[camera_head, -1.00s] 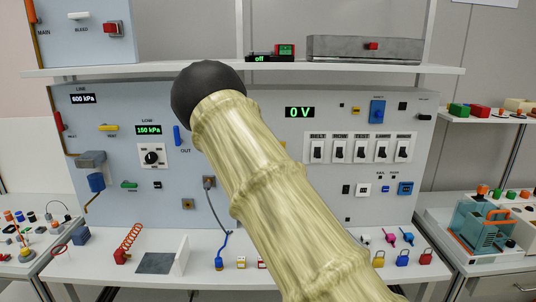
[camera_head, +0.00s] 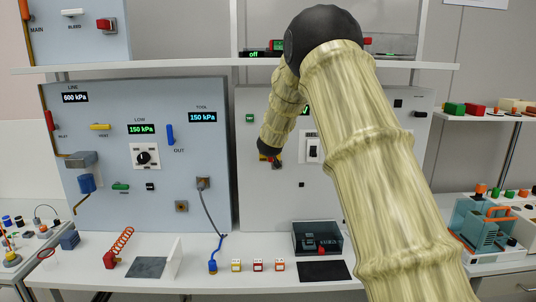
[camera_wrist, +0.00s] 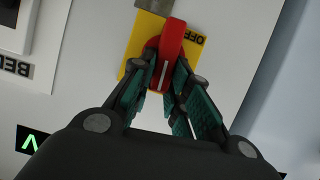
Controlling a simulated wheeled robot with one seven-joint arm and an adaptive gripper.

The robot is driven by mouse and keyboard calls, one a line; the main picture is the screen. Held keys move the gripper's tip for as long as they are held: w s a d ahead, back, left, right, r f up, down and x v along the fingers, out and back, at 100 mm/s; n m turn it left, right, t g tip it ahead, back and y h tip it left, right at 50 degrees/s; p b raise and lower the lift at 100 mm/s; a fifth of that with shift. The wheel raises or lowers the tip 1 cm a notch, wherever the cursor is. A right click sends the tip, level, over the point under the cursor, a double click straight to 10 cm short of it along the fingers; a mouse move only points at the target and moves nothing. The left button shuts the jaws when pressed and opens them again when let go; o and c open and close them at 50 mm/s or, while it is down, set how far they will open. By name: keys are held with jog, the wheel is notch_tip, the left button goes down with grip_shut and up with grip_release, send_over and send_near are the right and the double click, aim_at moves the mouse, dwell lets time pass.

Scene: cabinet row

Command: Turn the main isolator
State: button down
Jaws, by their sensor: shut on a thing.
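The main isolator is a red rotary handle (camera_wrist: 169,42) with a white line on a yellow plate (camera_wrist: 153,28) in the wrist view. An "OFF" label shows on the plate's right side, rotated in the picture. My gripper (camera_wrist: 165,72) is shut on the red handle, with a green-padded finger on each side. In the head view my gripper (camera_head: 270,158) is at the left part of the right panel. The isolator is mostly hidden there behind my gripper and arm.
My arm covers much of the right panel (camera_head: 262,200). A dark box (camera_head: 318,238) and padlock-like blocks (camera_head: 257,265) stand on the bench below. The left panel (camera_head: 100,140) is unobstructed.

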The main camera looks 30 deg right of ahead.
jog(key=shift+s+f+m+b, duration=0.15)
jog(key=shift+f+m+b, duration=0.2)
jog(key=shift+f, duration=0.1)
dwell(0.3)
jog(key=c, duration=1.5)
grip_release()
jog(key=shift+o, duration=0.7)
jog(key=shift+d+r, duration=0.1)
jog(key=v, duration=1.1)
jog(key=shift+s+r, duration=0.25)
jog(key=shift+s, duration=0.05)
